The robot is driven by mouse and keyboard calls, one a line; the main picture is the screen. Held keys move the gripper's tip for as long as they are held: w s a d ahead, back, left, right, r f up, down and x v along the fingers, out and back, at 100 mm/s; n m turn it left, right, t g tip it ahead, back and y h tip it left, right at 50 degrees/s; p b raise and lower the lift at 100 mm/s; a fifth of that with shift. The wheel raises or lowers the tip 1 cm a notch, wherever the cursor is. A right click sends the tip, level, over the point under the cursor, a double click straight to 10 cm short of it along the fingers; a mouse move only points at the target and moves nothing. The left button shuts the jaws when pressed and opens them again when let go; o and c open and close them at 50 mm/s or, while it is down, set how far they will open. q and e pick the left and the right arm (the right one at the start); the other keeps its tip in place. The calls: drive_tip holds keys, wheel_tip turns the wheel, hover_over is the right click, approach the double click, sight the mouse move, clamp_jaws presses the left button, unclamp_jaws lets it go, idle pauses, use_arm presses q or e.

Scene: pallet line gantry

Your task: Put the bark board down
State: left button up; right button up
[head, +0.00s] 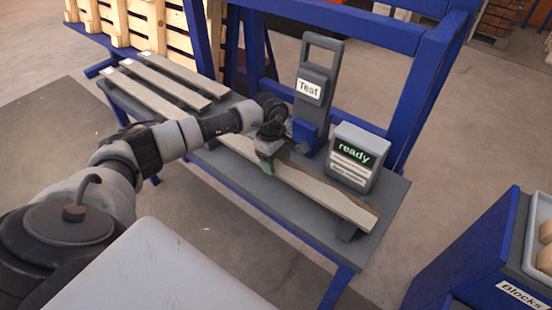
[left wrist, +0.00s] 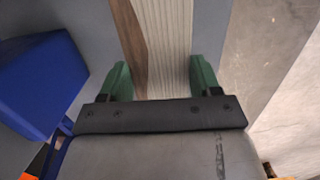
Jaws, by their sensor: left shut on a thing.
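The bark board (head: 318,188) is a long pale plank with a dark brown edge along one side. In the left wrist view the board (left wrist: 165,45) runs between the green fingers of the gripper (left wrist: 161,77). My right gripper is not in view.
A grey stand labelled "Test" (head: 311,88) and a box with a screen reading "ready" (head: 354,158) stand behind the board. Several other planks (head: 165,82) lie on the bench's left part. Blue frame posts (head: 425,85) rise behind. A blue blocks bin (head: 470,255) is at the right.

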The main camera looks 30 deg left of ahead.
use_arm(q)
drive_tip(key=o, duration=1.1)
drive_tip(key=shift+r, duration=0.1)
drive_tip(key=r, duration=0.4)
drive_tip(key=a+r+b, duration=0.1)
drive_tip(key=r, duration=0.7)
drive_tip(key=shift+a, duration=0.25)
